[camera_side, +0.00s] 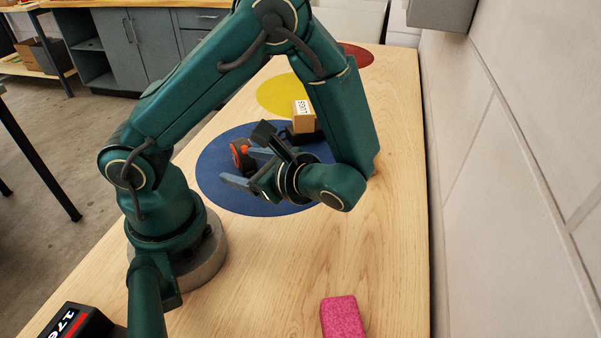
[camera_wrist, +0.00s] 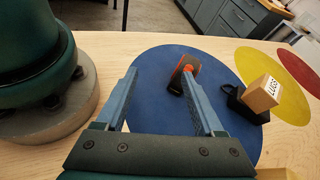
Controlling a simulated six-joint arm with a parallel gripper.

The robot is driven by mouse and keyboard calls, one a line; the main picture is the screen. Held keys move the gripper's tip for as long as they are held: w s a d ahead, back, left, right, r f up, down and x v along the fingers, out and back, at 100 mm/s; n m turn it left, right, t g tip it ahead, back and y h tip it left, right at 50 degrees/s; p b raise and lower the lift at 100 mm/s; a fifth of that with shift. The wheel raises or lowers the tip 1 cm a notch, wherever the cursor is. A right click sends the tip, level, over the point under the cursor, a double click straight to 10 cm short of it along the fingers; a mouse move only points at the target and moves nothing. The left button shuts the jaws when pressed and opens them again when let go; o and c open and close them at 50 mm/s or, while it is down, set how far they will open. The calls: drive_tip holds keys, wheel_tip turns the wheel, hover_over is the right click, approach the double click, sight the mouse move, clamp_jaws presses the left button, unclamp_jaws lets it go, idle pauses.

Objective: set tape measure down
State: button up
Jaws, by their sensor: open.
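The tape measure, a dark case with orange-red parts, stands on the blue round mat (camera_side: 222,197). It shows in the side view (camera_side: 241,157) and in the wrist view (camera_wrist: 181,76). My gripper (camera_side: 239,166) is low over the mat with its two blue-grey fingers apart.
A small box marked LUGS (camera_side: 303,114) and a black object (camera_wrist: 245,104) are beyond the gripper, at the mat's edge. Yellow (camera_side: 283,92) and red (camera_side: 357,54) round mats lie farther back. A pink block (camera_side: 343,318) and a black numbered device (camera_side: 75,322) are in front.

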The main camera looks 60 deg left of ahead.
drive_tip(key=w+d+r+n+t+h, duration=0.1)
drive_tip(key=d+r+n+t+h, duration=0.8)
drive_tip(key=n+h, duration=0.3)
drive_tip(key=shift+w+d+r+t+h, duration=0.15)
drive_tip(key=shift+w+r+t+h, duration=0.15)
drive_tip(key=shift+r+h, duration=0.1)
idle(0.8)
